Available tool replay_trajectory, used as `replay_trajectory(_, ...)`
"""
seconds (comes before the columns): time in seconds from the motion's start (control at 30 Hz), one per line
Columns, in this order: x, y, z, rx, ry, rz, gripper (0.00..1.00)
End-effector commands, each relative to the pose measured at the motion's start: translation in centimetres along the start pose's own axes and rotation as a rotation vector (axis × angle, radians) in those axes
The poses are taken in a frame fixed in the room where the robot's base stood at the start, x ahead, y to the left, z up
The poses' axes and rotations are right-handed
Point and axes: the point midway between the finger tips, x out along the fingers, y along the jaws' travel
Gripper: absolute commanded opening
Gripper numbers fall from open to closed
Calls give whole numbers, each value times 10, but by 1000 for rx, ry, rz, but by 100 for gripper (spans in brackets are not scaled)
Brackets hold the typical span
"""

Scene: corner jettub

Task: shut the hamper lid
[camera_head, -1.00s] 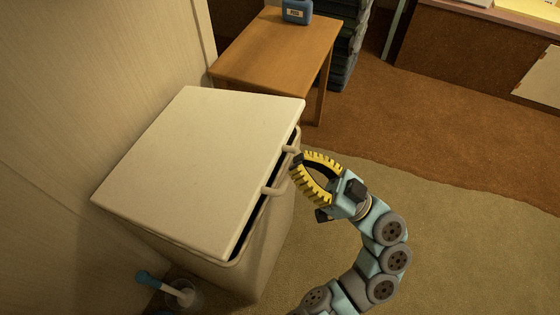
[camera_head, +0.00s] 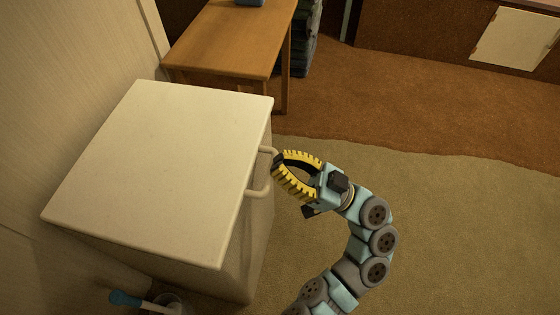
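The hamper (camera_head: 258,225) is a tall cream box standing against the wall at the left. Its flat cream lid (camera_head: 165,165) lies level over the top, and I see no dark gap along the right edge. A pale loop handle (camera_head: 258,192) sticks out at the lid's right edge. My gripper (camera_head: 277,163) reaches in from the right, its yellow ribbed fingers bowed and their tips together at the handle. The tips hide part of the handle's bar, so I cannot tell whether the bar is between them.
A wooden table (camera_head: 225,40) with a blue object (camera_head: 249,3) stands behind the hamper, beside a dark stack (camera_head: 305,40). The carpet (camera_head: 450,220) at the right is clear.

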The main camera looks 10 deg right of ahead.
Motion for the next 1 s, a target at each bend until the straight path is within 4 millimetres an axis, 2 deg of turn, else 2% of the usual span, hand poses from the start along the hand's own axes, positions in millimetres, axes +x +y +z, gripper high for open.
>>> replay_trajectory(0.17,5,0,-9,0,0,-3,0)
replay_trajectory(0.4,19,-2,-37,5,0,-8,0)
replay_trajectory(0.63,-10,-1,-37,6,0,-6,0)
replay_trajectory(0.77,-35,0,-37,10,0,-5,0)
replay_trajectory(1.0,-62,-1,-36,7,-4,-10,0)
